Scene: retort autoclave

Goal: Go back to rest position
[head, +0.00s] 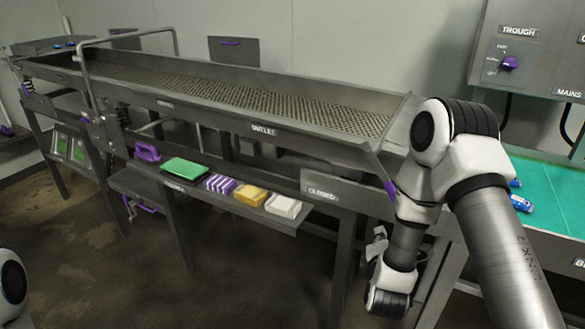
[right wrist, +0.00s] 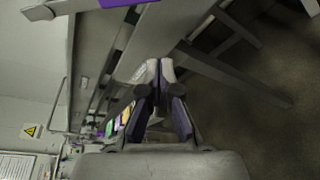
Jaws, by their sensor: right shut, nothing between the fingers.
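My right arm reaches in from the right in the head view and bends down in front of the trough's right end. My right gripper (right wrist: 160,75) shows in the right wrist view with its fingertips together and nothing between them. In the head view the gripper is mostly hidden by its own wrist, low beside the frame legs. Only a small part of my left arm shows at the lower left edge, and the left gripper is not in view.
A long metal trough (head: 250,92) on legs crosses the view. A shelf below it (head: 222,208) holds a green pad (head: 186,168), a yellow block (head: 250,196) and other items. A green conveyor belt (head: 555,190) with blue items is at the right. The floor in front is clear.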

